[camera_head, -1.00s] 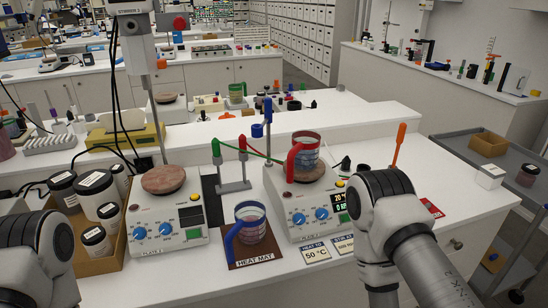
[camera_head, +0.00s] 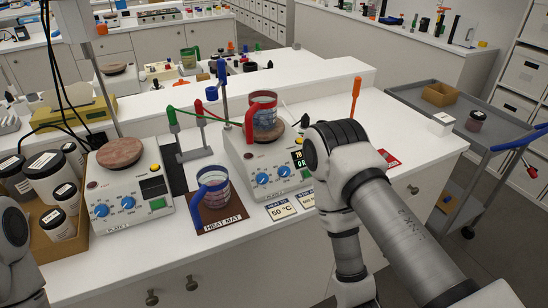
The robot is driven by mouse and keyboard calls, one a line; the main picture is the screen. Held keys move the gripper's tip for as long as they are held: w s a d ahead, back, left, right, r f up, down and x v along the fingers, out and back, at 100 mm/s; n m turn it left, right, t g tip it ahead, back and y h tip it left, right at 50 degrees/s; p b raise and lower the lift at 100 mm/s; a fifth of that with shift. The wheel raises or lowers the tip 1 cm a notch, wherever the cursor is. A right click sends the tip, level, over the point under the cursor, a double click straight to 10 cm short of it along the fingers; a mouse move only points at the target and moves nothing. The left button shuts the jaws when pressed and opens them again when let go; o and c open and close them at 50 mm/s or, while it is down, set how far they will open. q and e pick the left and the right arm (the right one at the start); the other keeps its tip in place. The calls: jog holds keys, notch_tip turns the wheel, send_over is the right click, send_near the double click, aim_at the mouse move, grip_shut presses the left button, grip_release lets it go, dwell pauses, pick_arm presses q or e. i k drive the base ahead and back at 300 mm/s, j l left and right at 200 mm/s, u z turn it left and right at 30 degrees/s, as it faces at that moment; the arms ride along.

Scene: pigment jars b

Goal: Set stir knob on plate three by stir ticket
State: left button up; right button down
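A white hot plate (camera_head: 257,170) stands in the middle of the bench with two blue knobs, a left one (camera_head: 262,179) and a right one (camera_head: 284,172), and a small display (camera_head: 299,158). Its plate number is too small to read. A beaker with a red clamp (camera_head: 262,117) sits on its top. The heat ticket (camera_head: 281,209) reads 50 °C. The stir ticket (camera_head: 307,199) lies just right of it, partly covered by my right arm, so its number cannot be read in full. Neither gripper shows; only arm links do.
A second hot plate (camera_head: 125,187) stands at left, beside a box of jars (camera_head: 62,245). A beaker with a blue handle (camera_head: 213,187) stands on the brown heat mat (camera_head: 221,226) between the plates. A grey cart (camera_head: 412,92) stands at right.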

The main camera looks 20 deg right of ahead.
aim_at(285, 172)
jog(key=z, duration=0.95)
